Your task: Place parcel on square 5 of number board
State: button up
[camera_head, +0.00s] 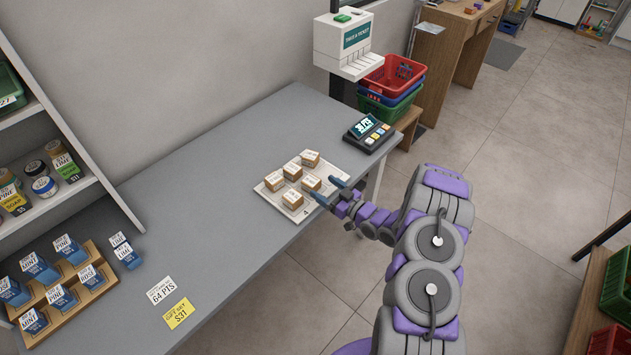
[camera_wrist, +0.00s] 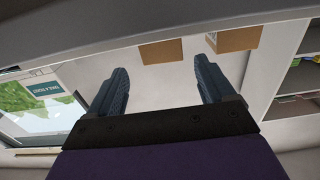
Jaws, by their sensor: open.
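The pale number board (camera_head: 303,213) lies near the counter's front edge. Several small brown parcels with white labels stand on it, including one at the left (camera_head: 275,182), one at the back (camera_head: 310,158), one at the front (camera_head: 292,200) and one at the right (camera_head: 311,183), nearest my gripper. My gripper (camera_head: 329,191) is open at the board's right front side, its blue fingers apart. In the wrist view nothing is between the fingers (camera_wrist: 162,76); two brown boxes (camera_wrist: 161,50) show beyond the tips. The square numbers are too small to read.
A dark keypad device (camera_head: 369,134) stands right of the board, with a ticket dispenser (camera_head: 343,45) and stacked baskets (camera_head: 390,77) behind. Blue boxes on a wooden rack (camera_head: 85,284) and two price cards (camera_head: 179,313) are at the left. The grey counter between is clear.

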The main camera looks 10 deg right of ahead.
jog(key=shift+s+a+v, duration=0.2)
jog(key=shift+a+v, duration=0.1)
jog(key=shift+v, duration=2.35)
jog(key=w+d+r+g+h, duration=0.3)
jog(key=w+r+h, duration=0.2)
jog(key=r+h, duration=0.1)
jog(key=s+d+r+m+g+h, duration=0.35)
jog(key=s+r+h, duration=0.35)
jog(key=r, duration=0.4)
jog(key=s+a+r+m+g, duration=0.1)
jog(key=s+a+r+g, duration=0.2)
jog(key=s, duration=1)
jog(key=s+a+r+m+g+y, duration=0.1)
jog(key=s+a+r+g, duration=0.2)
jog(key=s, duration=1.1)
jog(key=s+a+r+m+g+y, duration=0.1)
jog(key=s+a+r+g, duration=0.3)
jog(key=s, duration=1)
jog(key=a+r+p, duration=0.1)
jog(key=a, duration=0.2)
jog(key=shift+a+r+m, duration=0.15)
jog(key=shift+a+m, duration=0.1)
jog(key=shift+m, duration=0.1)
